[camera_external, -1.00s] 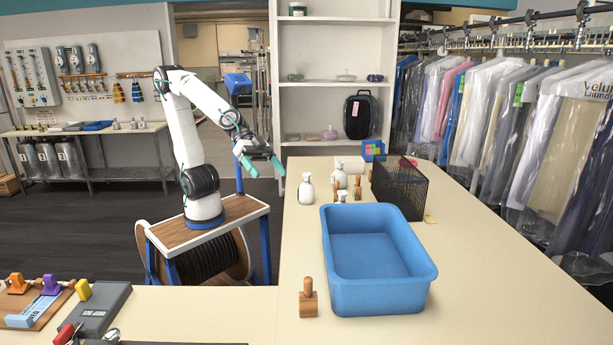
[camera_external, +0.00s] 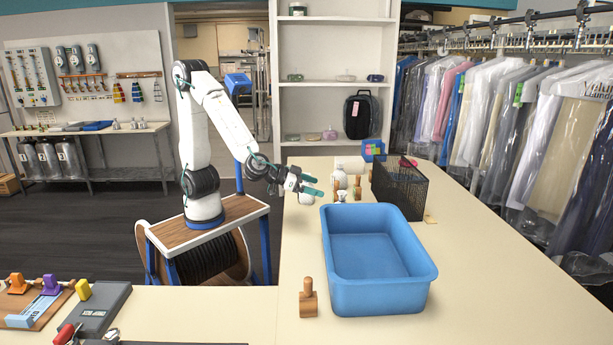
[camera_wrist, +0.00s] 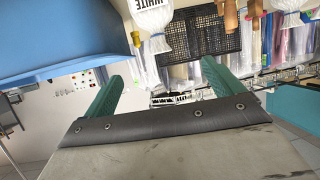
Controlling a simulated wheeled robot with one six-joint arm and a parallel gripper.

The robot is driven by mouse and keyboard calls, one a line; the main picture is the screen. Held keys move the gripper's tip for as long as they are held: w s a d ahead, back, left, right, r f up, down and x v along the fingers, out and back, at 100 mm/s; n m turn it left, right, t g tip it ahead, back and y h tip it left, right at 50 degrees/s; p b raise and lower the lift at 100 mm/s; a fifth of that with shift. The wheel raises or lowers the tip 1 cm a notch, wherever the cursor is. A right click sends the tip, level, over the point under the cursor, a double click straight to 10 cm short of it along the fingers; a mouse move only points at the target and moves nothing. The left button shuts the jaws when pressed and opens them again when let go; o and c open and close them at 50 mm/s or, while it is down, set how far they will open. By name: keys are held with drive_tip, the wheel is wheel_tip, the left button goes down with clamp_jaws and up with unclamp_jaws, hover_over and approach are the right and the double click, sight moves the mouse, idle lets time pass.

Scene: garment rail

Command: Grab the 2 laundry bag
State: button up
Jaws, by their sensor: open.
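No thing is clearly marked as laundry bag 2. Several grey sack-like containers with white tags (camera_external: 48,158) stand under the far left table in the external view. Their marks are too small to read. My gripper (camera_external: 317,186) is over the left edge of the counter, near the white bottles, far from those containers. It is open, its two teal fingers apart and pointing right. In the wrist view my gripper (camera_wrist: 162,70) shows nothing held between the fingers. A white bottle (camera_wrist: 152,22) lettered "WHITE" appears beyond them.
A blue tub (camera_external: 415,292) and a black mesh basket (camera_external: 408,193) stand on the counter (camera_external: 520,290). A wooden-handled brush (camera_external: 308,300) is left of the tub. A black case (camera_external: 358,118) sits on the back shelf. Bagged garments hang at right. The counter's front right is clear.

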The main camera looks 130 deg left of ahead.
drive_tip(key=w+a+f, duration=0.2)
drive_tip(key=a+f, duration=0.1)
drive_tip(key=w+a+f, duration=0.2)
drive_tip(key=f, duration=0.2)
drive_tip(key=w+a+f, duration=0.2)
drive_tip(key=a+f, duration=0.1)
drive_tip(key=shift+w+a+f, duration=0.35)
drive_tip(key=shift+f, duration=0.05)
drive_tip(key=c, duration=1.2)
